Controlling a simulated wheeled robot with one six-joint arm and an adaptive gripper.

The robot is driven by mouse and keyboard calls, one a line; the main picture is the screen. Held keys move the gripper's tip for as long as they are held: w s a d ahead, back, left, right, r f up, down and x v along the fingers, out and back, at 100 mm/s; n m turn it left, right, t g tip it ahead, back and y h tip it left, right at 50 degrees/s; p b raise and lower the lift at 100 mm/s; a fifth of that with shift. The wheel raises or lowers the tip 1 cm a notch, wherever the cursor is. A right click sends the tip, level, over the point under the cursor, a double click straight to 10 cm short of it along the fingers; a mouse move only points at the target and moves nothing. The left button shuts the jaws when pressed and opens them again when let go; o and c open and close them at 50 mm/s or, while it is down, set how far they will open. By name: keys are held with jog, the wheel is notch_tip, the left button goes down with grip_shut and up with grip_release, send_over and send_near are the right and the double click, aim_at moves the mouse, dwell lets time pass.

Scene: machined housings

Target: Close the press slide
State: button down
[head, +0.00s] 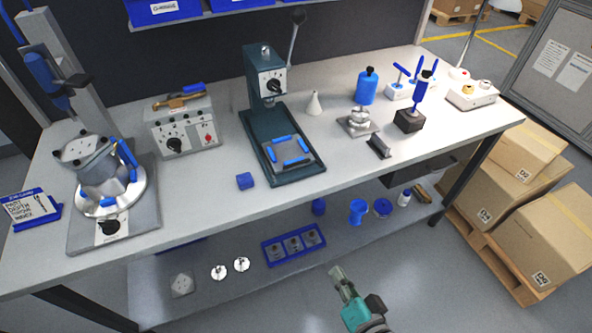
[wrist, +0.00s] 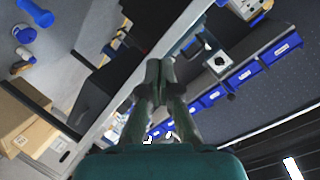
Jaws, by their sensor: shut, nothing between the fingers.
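The dark green press (head: 266,75) stands near the middle of the bench, with a grey dial face on its head and a lever raised at its top. On its long base lies a grey slide plate (head: 287,151) with blue strips along its edges, towards the front end of the base. My gripper (head: 336,271) is in front of the bench, below the bench top and well apart from the press. Its fingers are together and empty; they also show closed in the wrist view (wrist: 159,72). The slide cannot be made out in the wrist view.
A grey control box (head: 182,127) stands further left. The lower shelf holds a blue tray (head: 268,253). Cardboard boxes (head: 540,235) stand at the right.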

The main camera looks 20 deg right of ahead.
aim_at(296, 176)
jog(key=w+d+r+m, duration=0.1)
jog(key=w+r+m, duration=0.3)
jog(key=w, duration=0.4)
jog(key=w+d+r+m, duration=0.1)
jog(key=w+r+m, duration=0.25)
jog(key=w, duration=0.45)
jog(key=shift+y, duration=0.3)
jog(key=x, duration=1.2)
jog(key=shift+w+a, duration=0.15)
jog(key=shift+w, duration=0.7)
